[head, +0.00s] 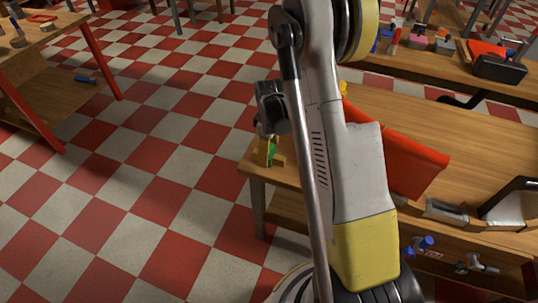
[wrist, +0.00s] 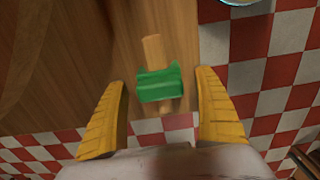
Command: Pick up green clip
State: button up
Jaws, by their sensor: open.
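The green clip (wrist: 159,84) lies near the edge of the wooden table, seen in the wrist view. A light wooden piece (wrist: 152,50) sticks out above and below it; I cannot tell how the two are joined. My gripper (wrist: 162,78) is open, with one yellow finger on each side of the clip and a gap to both. In the head view my gripper (head: 265,150) is at the table's left corner, and a bit of the green clip (head: 273,152) shows beside it. My arm hides much of the table there.
The wooden table (head: 472,150) carries a red panel-like object (head: 415,160) right of my arm. Another bench with tools (head: 440,67) stands behind, and a red-legged table (head: 50,35) stands at far left. The checkered floor (head: 150,190) is open to the left.

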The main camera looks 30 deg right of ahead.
jog(key=c, duration=1.2)
jog(key=shift+c, duration=0.2)
jog(key=shift+r, duration=0.1)
notch_tip(320, 180, up, 5)
jog(key=p, duration=0.2)
jog(key=shift+d+p, duration=0.15)
jog(key=shift+p, duration=0.2)
jog(key=s+d+r+p, duration=0.3)
jog(key=d+r+p, duration=0.3)
jog(key=d+r, duration=0.4)
jog(key=shift+d+r+p, duration=0.35)
jog(key=shift+d+r, duration=0.05)
jog(key=shift+d, duration=0.05)
